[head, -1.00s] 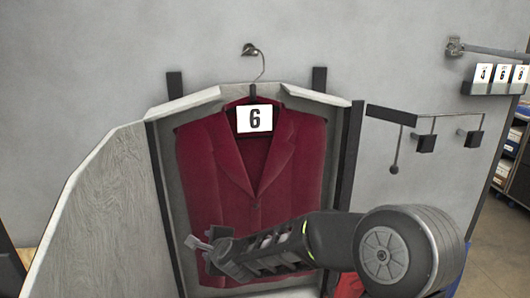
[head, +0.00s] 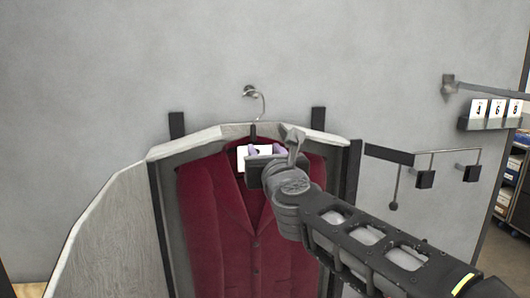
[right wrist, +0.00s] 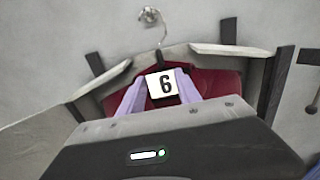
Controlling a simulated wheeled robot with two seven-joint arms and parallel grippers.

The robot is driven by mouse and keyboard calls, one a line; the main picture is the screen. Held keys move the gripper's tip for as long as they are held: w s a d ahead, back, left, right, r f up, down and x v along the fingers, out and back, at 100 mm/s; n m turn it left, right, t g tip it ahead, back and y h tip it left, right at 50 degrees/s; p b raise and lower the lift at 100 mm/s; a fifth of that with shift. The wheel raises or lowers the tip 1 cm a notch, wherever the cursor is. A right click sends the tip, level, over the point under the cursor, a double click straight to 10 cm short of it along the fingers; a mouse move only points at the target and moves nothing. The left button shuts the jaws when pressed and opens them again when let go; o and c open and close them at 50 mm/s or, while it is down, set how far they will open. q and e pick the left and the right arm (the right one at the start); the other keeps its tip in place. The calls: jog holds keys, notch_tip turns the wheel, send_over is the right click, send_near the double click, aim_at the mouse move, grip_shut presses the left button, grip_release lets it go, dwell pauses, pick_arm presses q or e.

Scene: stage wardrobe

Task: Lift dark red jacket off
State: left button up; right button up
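The dark red jacket (head: 215,215) hangs upright inside a grey-framed recess in the head view. Its hanger (head: 263,106) loops over a wall hook (head: 249,91). A white card numbered 6 (right wrist: 162,85) is at the hanger's neck, and it also shows partly covered in the head view (head: 242,158). My right gripper (head: 267,149) is in front of the jacket's collar, just below the hanger neck. In the right wrist view its pale purple fingers (right wrist: 161,77) are apart, one on each side of the card in the picture. Contact cannot be told. My left gripper is not in view.
A pale wooden panel (head: 110,225) stands out from the recess's left side. Dark posts flank the recess. At right are a bracket with hanging black blocks (head: 425,179) and a rail with numbered cards (head: 497,115).

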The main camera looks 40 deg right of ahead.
aim_at(254, 128)
jog(key=shift+w, duration=0.1)
jog(key=x, duration=1.5)
jog(key=shift+w+f, duration=0.1)
jog(key=shift+w, duration=0.1)
grip_shut()
dwell(0.5)
dwell(0.7)
jog(key=shift+d+r+p, duration=0.1)
jog(key=shift+r+p, duration=0.45)
jog(key=shift+r, duration=0.15)
